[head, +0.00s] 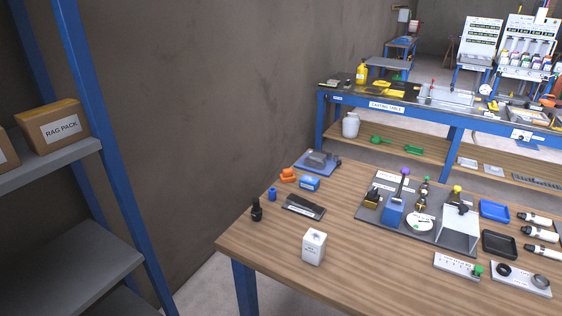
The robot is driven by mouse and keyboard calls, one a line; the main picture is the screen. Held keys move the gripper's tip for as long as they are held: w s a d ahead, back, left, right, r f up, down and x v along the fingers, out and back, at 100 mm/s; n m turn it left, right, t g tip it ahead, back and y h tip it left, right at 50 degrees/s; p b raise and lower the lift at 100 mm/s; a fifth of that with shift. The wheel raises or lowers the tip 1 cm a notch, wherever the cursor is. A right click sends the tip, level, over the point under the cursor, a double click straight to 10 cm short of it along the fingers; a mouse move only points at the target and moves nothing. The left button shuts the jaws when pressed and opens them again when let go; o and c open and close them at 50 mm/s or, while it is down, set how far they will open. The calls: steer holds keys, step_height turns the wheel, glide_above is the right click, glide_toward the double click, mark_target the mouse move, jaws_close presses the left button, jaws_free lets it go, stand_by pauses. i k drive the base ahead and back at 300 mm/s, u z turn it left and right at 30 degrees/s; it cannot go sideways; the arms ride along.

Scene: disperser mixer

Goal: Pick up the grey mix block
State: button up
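I cannot tell for sure which thing is the grey mix block. A small grey block-like piece (318,158) sits on a blue base at the far left corner of the wooden table (350,285). A pale, upright box-shaped item (314,246) with small dark print and a round mark on top stands alone near the table's front left edge. Its print is too small to read. My gripper is not in view.
A grey board (375,213) carries a blue block (393,214) and mixing gear. A black stapler-like item (303,207), a dark bottle (257,210) and a blue cup (272,194) stand left. Blue-post shelving (100,150) is at left. The table front is mostly clear.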

mark_target(314, 156)
steer(key=u, duration=0.1)
steer(key=k, duration=0.25)
steer(key=u, duration=1.8)
steer(key=k, duration=0.65)
steer(key=z, duration=0.3)
steer(key=i, duration=1.7)
steer(key=u, duration=0.25)
